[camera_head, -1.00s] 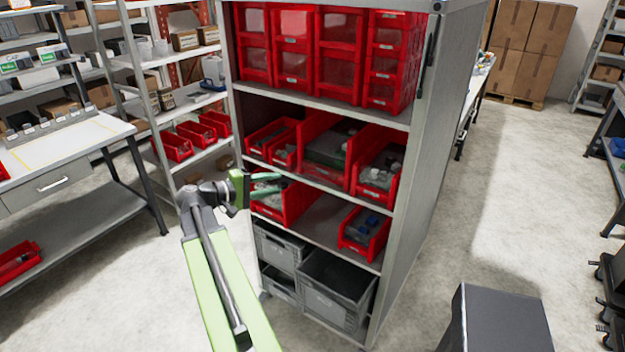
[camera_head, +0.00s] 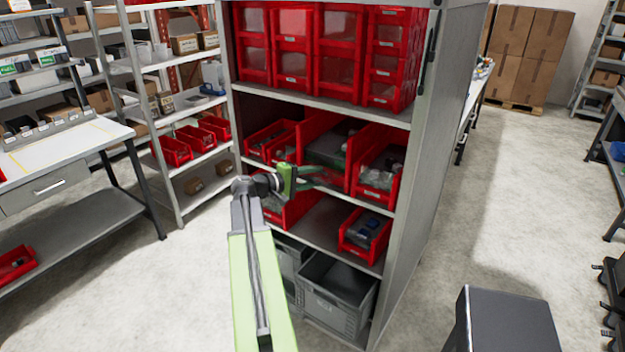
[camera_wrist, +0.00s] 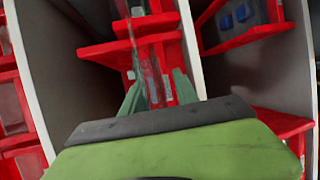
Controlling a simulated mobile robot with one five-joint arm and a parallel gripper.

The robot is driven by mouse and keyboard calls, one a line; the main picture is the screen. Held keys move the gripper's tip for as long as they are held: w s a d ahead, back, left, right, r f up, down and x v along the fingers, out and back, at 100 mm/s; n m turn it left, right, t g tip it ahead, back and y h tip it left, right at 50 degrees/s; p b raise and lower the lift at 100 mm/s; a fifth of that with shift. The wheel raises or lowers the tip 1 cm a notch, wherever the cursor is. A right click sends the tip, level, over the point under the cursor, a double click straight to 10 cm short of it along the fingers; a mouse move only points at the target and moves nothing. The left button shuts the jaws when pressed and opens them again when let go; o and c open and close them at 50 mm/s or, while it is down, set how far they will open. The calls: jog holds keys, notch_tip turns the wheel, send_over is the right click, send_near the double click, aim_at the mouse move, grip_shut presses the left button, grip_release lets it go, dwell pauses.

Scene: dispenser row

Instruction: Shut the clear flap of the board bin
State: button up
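The middle red bin (camera_head: 341,132) on the second shelf holds dark, flat pieces; I take it as the board bin. My gripper (camera_head: 322,178) is in front of its lower front, and its green fingers overlap the red front in the head view. In the wrist view, the two green fingertips (camera_wrist: 157,84) are spread apart. A narrow see-through strip (camera_wrist: 150,58), which looks like the clear flap at a steep angle, lies in front of red bin walls and runs down between the fingers. I cannot tell whether the fingers touch it. The flap's outline is unclear in the head view.
A red bin with grey parts (camera_head: 379,178) stands to the right on the same shelf. Below are a red bin with blue items (camera_head: 365,232) and a grey crate (camera_head: 338,292). Windowed red bins (camera_head: 337,45) fill the top.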

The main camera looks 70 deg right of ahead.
grip_shut()
jog(key=shift+a, duration=0.1)
dwell(1.1)
